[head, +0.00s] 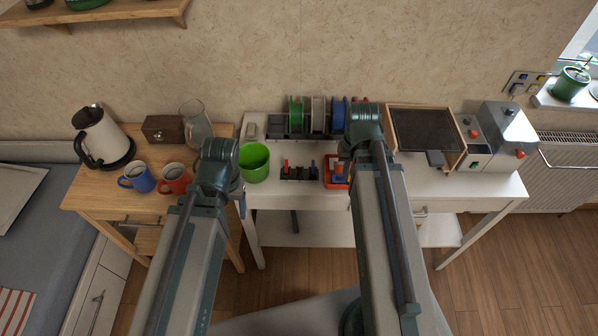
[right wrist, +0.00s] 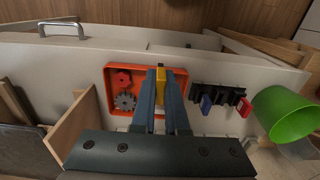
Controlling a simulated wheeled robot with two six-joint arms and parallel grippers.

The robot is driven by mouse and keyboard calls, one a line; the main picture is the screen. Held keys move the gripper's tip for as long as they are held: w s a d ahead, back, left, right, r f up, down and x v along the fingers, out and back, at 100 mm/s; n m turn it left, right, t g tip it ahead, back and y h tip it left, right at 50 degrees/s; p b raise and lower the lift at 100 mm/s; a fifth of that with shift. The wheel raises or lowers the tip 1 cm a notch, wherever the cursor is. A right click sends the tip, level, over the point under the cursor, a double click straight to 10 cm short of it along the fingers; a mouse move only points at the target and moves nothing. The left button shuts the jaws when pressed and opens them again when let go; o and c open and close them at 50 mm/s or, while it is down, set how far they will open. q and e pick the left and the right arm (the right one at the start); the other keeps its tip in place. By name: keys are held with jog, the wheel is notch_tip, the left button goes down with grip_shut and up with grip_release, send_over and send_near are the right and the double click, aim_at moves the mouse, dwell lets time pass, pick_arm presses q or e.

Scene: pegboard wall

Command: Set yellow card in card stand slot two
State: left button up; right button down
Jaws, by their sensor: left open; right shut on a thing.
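My right gripper (right wrist: 161,76) is shut on the yellow card (right wrist: 160,71), between its fingertips over the orange tray (right wrist: 112,71). I cannot tell whether the card touches the tray. The black card stand (right wrist: 234,96) is just right of the gripper in the right wrist view, with a blue card (right wrist: 206,103) and a red card (right wrist: 244,107) in it. In the head view the card stand (head: 299,178) is on the white table, left of the tray (head: 332,184). My left gripper (head: 241,205) is open, mostly hidden by its wrist, near the table's left front edge.
The green bin (head: 255,162) is just left of the card stand. Cable spools (head: 318,115) stand behind it. A framed dark panel (head: 425,135) and a grey machine (head: 500,135) are at the right. A kettle and mugs stand on the wooden table (head: 150,200).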

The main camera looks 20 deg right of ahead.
jog(key=b, duration=0.2)
send_near(300, 174)
jog(key=shift+s+d+f, duration=0.15)
jog(key=shift+s+d, duration=0.1)
jog(key=shift+s, duration=0.05)
jog(key=shift+w+a, duration=0.35)
notch_tip(300, 174, down, 4)
jog(key=b, duration=0.3)
jog(key=shift+s, duration=0.1)
jog(key=shift+r, duration=0.2)
jog(key=shift+f+b, duration=0.55)
jog(key=shift+f, duration=0.1)
jog(key=c, duration=0.9)
grip_release()
jog(key=shift+c, duration=0.2)
